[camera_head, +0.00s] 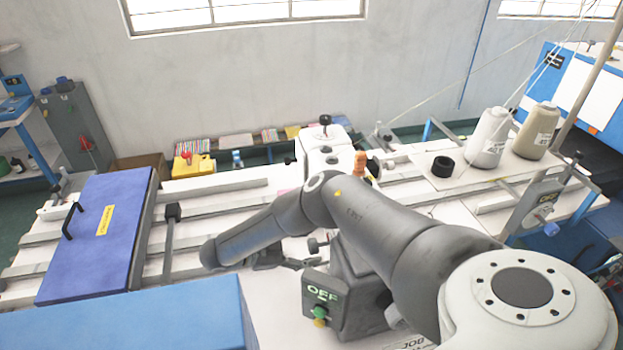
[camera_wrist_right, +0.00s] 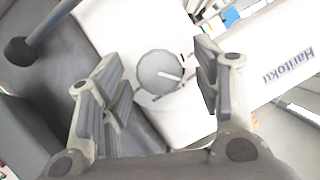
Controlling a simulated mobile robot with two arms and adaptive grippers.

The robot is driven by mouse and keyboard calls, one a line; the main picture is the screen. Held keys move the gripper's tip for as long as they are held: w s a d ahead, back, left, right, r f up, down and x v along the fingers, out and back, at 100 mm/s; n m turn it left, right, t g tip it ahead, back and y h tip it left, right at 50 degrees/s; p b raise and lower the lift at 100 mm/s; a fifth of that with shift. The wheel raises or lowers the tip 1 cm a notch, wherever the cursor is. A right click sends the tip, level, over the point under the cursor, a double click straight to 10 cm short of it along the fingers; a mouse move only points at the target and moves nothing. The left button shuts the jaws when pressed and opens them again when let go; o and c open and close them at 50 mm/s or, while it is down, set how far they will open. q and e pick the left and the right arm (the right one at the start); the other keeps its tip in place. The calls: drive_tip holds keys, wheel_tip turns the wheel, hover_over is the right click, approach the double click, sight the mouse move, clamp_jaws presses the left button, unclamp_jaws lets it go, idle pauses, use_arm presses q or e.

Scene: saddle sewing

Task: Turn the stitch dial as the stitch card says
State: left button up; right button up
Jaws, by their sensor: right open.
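The stitch dial (camera_wrist_right: 160,72) is a round grey knob with a pale pointer bar, on the white sewing machine body (camera_wrist_right: 183,118) in the right wrist view. My right gripper (camera_wrist_right: 160,92) is open, with one finger on each side of the dial in that picture; I cannot tell whether either touches it. In the head view, my right gripper (camera_head: 305,255) is small and dark by the machine, and my arm hides much of the machine (camera_head: 325,145) and its dial. A sheet marked JOB (camera_head: 412,344) shows partly at the bottom edge; its instructions are not readable. My left gripper is out of view.
A dark box marked OFF (camera_head: 345,305) with a green knob stands right of my gripper. A purple-blue panel with a handle (camera_head: 100,240) lies at left. Two thread cones (camera_head: 490,138) stand at right. A dark rod (camera_wrist_right: 45,30) shows at the wrist view's upper left.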

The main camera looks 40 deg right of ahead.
drive_tip(key=shift+x, duration=0.85)
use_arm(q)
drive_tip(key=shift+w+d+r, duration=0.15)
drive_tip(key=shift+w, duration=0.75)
use_arm(e)
drive_tip(key=c, duration=1)
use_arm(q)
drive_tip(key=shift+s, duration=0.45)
use_arm(e)
drive_tip(key=shift+c, duration=0.2)
